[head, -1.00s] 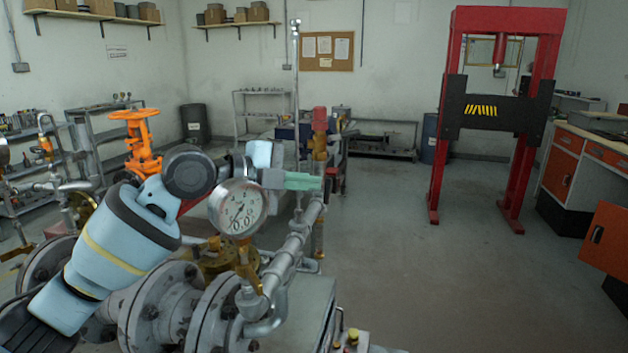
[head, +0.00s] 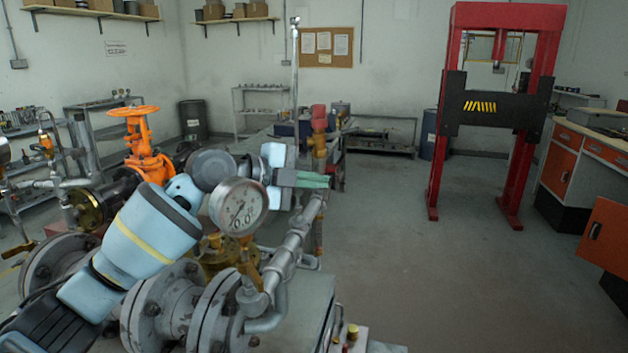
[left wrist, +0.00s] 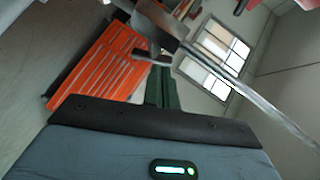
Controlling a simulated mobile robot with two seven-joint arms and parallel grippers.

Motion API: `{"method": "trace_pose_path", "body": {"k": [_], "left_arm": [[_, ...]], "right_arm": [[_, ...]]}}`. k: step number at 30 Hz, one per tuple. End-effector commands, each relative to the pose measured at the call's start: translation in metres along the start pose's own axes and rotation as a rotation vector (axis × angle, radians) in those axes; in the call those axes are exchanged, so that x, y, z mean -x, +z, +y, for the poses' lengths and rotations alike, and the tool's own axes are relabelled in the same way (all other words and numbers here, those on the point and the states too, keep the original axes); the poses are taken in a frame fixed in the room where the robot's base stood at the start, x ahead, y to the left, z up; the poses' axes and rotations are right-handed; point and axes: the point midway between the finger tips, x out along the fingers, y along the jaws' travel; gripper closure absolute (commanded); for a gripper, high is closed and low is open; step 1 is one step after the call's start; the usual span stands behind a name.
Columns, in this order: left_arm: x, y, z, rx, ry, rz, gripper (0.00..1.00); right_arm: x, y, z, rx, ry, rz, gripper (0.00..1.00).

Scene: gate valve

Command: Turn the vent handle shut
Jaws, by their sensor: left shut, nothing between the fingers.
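A red handle (head: 319,118) stands upright on a brass valve body (head: 320,145) above the grey pipework, and I take it to be the vent handle. My left gripper (head: 326,181) is shut and empty. Its green fingers point right, just below the brass body in the picture; I cannot tell whether they touch it. In the left wrist view the dark green fingers (left wrist: 164,88) are together. My right gripper is in neither view.
A round pressure gauge (head: 238,206) stands in front of my left wrist. An orange handwheel valve (head: 140,140) is to the left. Flanged grey pipe (head: 165,305) fills the lower left. A red press (head: 495,110) stands back right, with open floor before it.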

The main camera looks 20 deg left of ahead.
Motion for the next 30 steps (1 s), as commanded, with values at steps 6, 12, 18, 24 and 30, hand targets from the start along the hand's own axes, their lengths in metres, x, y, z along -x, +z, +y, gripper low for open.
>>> {"method": "trace_pose_path", "body": {"k": [6,12,18,24,30], "left_arm": [[0.0,-0.001,-0.004,0.028,0.029,0.0,1.0],[0.0,-0.001,-0.005,0.05,0.05,0.001,1.0],[-0.001,0.0,-0.006,0.076,0.075,0.002,1.0],[-0.001,0.001,-0.007,0.084,0.083,0.001,1.0],[-0.003,0.001,-0.01,0.082,0.082,0.002,1.0]], "right_arm": [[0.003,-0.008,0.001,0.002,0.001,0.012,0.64],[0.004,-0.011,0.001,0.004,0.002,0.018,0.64],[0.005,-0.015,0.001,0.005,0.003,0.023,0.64],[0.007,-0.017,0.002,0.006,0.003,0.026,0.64],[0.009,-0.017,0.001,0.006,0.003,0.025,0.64]]}}
